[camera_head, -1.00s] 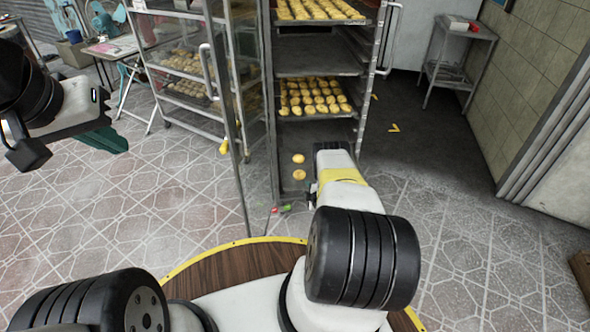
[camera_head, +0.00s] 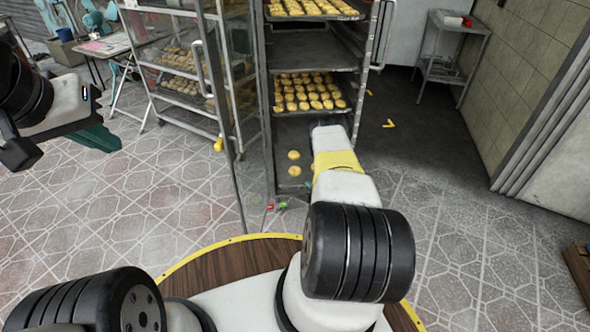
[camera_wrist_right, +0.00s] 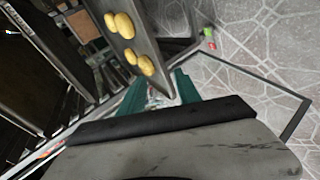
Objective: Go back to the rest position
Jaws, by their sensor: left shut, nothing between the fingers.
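My left gripper (camera_head: 98,138) has teal fingers and is shut and empty. It hangs above the tiled floor at the left of the head view. My right arm reaches forward to the rack, and its gripper is hidden behind the arm in the head view. In the right wrist view my right gripper (camera_wrist_right: 158,96) shows two teal fingers apart. The lower end of a tray (camera_wrist_right: 152,42) with several pastries reaches the gap between them. I cannot tell whether the fingers touch it. The same low tray (camera_head: 283,133) shows in the head view, with two pastries visible.
An open rack (camera_head: 369,70) holds trays of pastries above the low tray. A glass-sided cabinet (camera_head: 228,110) stands just left of it. A small metal table (camera_head: 455,47) is at the back right. The tiled floor (camera_head: 480,240) at right is mostly clear.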

